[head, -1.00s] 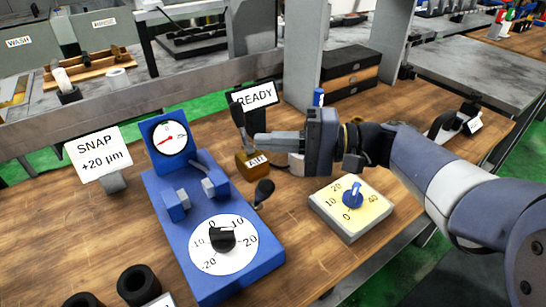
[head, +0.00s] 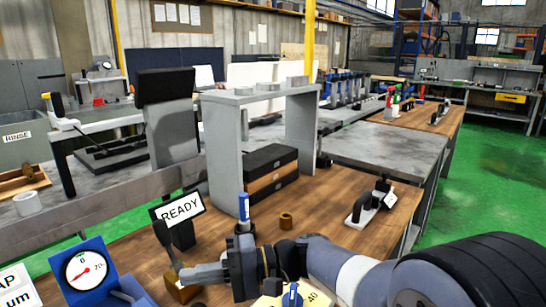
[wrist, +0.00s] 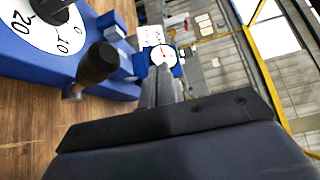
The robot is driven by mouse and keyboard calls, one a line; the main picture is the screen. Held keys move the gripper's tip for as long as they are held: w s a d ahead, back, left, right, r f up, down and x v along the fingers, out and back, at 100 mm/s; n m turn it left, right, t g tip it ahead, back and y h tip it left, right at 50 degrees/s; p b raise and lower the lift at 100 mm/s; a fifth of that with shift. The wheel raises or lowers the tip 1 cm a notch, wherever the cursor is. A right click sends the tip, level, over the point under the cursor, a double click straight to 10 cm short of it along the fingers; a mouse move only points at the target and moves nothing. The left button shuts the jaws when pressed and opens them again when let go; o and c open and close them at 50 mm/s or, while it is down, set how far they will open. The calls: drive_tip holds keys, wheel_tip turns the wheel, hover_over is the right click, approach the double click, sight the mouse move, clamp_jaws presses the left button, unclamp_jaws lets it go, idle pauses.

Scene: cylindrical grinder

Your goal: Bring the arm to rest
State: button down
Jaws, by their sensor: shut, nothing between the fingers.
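My gripper (head: 186,274) is in the lower part of the head view, with its fingers together and empty, pointing left. It appears beside the dark lever on a small brown block (head: 180,291), under the READY sign (head: 177,208); I cannot tell if they touch. In the wrist view the closed fingers (wrist: 161,88) point toward the round dial gauge (wrist: 163,55) on the blue fixture. My arm stretches in from the lower right of the head view.
The blue gauge fixture (head: 92,277) stands at lower left. A blue-capped cylinder (head: 244,207), a brown ring (head: 286,220) and stacked blocks (head: 268,178) stand behind. A black-handled tool (head: 364,204) lies right on the wooden bench.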

drive_tip(key=w+a+f+m+h+p, duration=0.2)
drive_tip(key=a+f+p, duration=0.3)
drive_tip(key=p, duration=0.7)
drive_tip(key=shift+w+a+f+m+h+p, duration=0.25)
drive_tip(key=shift+w+f+h, duration=0.2)
drive_tip(key=shift+w, duration=0.45)
drive_tip(key=shift+f, duration=0.1)
drive_tip(key=shift+s+d+f+b, duration=0.1)
drive_tip(key=shift+d+b, duration=0.05)
drive_tip(key=shift+b, duration=0.5)
